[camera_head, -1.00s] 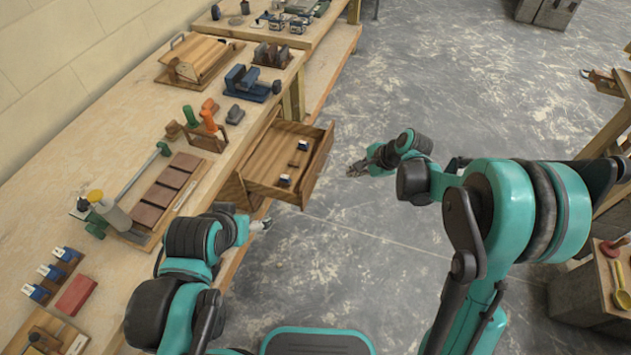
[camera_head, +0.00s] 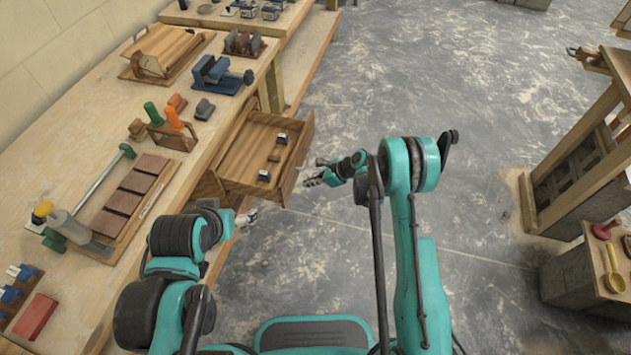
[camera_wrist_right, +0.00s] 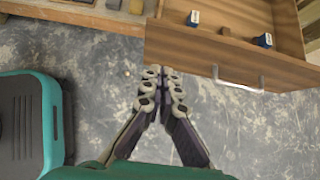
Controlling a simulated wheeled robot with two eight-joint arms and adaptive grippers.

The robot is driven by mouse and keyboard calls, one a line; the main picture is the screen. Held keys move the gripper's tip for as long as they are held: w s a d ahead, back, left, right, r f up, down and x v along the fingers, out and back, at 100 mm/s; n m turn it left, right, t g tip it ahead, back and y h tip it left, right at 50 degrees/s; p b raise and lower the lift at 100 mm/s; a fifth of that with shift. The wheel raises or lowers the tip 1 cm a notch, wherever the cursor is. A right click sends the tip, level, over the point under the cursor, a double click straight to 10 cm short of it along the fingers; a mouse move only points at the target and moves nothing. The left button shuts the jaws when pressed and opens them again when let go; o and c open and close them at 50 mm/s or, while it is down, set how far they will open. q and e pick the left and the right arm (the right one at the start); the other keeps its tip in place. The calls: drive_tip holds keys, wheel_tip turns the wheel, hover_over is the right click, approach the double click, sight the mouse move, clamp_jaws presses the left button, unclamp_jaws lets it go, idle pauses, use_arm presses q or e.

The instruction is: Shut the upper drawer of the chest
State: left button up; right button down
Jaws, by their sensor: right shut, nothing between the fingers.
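The wooden drawer (camera_head: 243,163) stands pulled out from under the bench edge in the head view. A few small blue-and-white items and a brown piece lie in it. The chest body is mostly hidden below the bench top. In the right wrist view, the drawer front (camera_wrist_right: 190,48) with its metal bar handle (camera_wrist_right: 238,80) fills the upper right. My right gripper (camera_head: 312,179) is shut and empty, just outside the drawer front; in the wrist view its fingertips (camera_wrist_right: 161,72) appear left of the handle. Contact is unclear. My left gripper (camera_head: 247,216) is by the bench edge, its fingers too small to read.
A wooden stand (camera_head: 590,165) is at the right. The floor between is clear.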

sight(285, 184)
drive_tip(key=a+f, duration=0.1)
drive_tip(key=a, duration=0.1)
drive_tip(key=w+a+f+b, duration=0.1)
drive_tip(key=a, duration=0.1)
drive_tip(key=w+a+b, duration=0.1)
drive_tip(key=a, duration=0.1)
drive_tip(key=shift+a+f, duration=0.2)
drive_tip(key=shift+f, duration=0.2)
use_arm(q)
wheel_tip(285, 184, down, 3)
drive_tip(key=shift+f, duration=0.1)
use_arm(e)
drive_tip(key=shift+w+a, duration=0.1)
